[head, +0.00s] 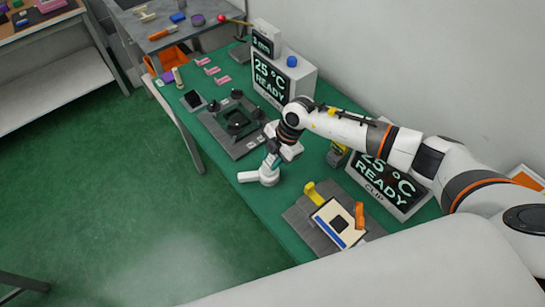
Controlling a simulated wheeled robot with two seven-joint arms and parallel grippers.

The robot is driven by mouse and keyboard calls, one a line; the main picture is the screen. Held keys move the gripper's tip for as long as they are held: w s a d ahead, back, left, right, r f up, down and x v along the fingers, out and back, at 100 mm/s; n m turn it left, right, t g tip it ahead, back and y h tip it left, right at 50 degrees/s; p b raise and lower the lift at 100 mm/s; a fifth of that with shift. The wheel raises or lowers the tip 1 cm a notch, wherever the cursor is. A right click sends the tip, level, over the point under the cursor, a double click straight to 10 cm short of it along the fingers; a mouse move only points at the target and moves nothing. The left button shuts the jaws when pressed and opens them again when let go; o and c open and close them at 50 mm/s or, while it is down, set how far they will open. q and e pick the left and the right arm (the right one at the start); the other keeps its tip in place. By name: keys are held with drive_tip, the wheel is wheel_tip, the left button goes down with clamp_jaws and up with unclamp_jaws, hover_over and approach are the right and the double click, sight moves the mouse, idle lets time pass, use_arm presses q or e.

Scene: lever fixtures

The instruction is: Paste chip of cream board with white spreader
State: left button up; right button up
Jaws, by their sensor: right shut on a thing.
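The cream board (324,212) lies on a grey fixture at the front of the green bench. It bears a dark square chip (338,224) and a blue strip along its left side. My right gripper (273,158) points down over the bench, left of and behind the board, and is shut on what looks like the white spreader (262,176). The fingertips are small and partly hidden, so the exact grip is unclear. I cannot make out paste on the chip. My left gripper is out of view.
A yellow clamp (314,192) and an orange clamp (360,214) stand at the board's fixture. A dark fixture with black knobs (233,122) sits farther back. Display boxes reading 25 °C READY (388,184) line the wall side. Several pink pieces lie at the far left.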

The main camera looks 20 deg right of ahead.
drive_tip(key=shift+f+b, duration=0.35)
drive_tip(key=shift+f, duration=0.15)
idle(0.6)
drive_tip(key=shift+f, duration=0.1)
idle(1.1)
wheel_tip(320, 180, up, 7)
drive_tip(key=p, duration=0.7)
idle(0.9)
